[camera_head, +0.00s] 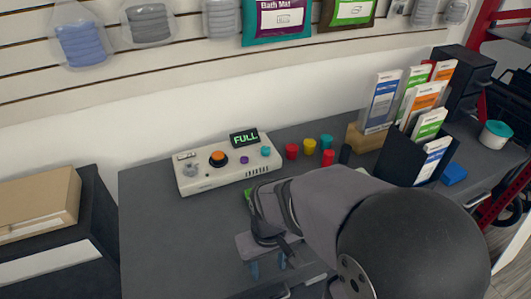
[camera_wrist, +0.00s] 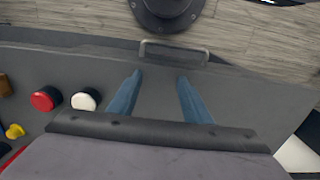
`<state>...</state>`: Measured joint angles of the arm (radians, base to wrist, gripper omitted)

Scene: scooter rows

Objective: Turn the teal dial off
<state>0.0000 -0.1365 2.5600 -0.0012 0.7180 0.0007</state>
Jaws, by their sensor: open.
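The teal dial (camera_head: 265,151) is a small round knob at the right end of the top of a pale control box (camera_head: 212,180) on the grey counter. The way it is turned is too small to make out. A black display (camera_head: 244,138) at the box's back edge reads "FULL" in green. My gripper (camera_head: 268,266) is in front of the box, nearer the counter's front edge and apart from the dial. In the wrist view its two blue fingers (camera_wrist: 158,85) are spread with nothing between them. The dial and box do not show there.
The box also carries an orange button (camera_head: 218,158) and a purple knob (camera_head: 244,160). Red, yellow and teal-topped cylinders (camera_head: 326,142) stand right of it. Boxes in a black holder (camera_head: 396,158) stand further right. The counter left of my gripper is clear.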

